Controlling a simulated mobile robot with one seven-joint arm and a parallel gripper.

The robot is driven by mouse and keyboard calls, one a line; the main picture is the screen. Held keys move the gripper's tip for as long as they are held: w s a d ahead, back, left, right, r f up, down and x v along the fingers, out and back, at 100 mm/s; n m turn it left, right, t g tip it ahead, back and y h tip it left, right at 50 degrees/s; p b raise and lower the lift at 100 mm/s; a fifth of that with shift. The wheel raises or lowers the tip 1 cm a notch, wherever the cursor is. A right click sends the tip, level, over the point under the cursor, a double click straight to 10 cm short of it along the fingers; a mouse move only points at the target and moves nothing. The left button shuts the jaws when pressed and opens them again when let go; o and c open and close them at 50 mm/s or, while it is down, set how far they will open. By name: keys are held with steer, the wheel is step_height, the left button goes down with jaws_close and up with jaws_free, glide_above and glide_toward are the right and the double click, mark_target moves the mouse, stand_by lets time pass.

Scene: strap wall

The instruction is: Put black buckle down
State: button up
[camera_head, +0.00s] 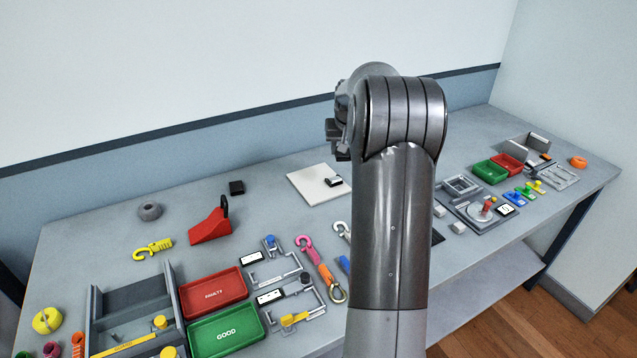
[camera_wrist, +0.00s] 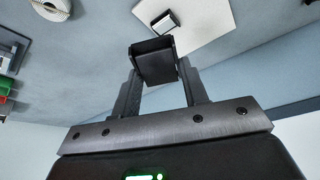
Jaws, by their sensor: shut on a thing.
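My gripper (camera_wrist: 155,72) is shut on the black buckle (camera_wrist: 154,64), a dark block between the two fingertips in the wrist view. In the head view my gripper (camera_head: 338,145) shows in part to the left of my arm, above the bench near its back; the buckle cannot be made out clearly there. A white square board (camera_head: 308,184) lies on the bench below, and it also shows in the wrist view (camera_wrist: 205,22). The buckle appears apart from the board, held above the bench.
A small black-and-white piece (camera_head: 333,182) stands on the board. A red tray (camera_head: 213,291) and a green tray (camera_head: 226,331) are in front. My arm hides the middle of the bench.

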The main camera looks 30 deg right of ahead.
steer(key=f, duration=0.3)
steer(key=shift+w+a+f, duration=0.2)
steer(key=shift+f, duration=0.05)
glide_above(307, 184)
steer(key=s, duration=0.1)
steer(key=f, duration=0.6)
steer(key=shift+s+a+f, duration=0.2)
steer(key=shift+a+f, duration=0.05)
steer(key=shift+f, duration=2.2)
steer(key=o, duration=1)
steer(key=shift+f, duration=0.1)
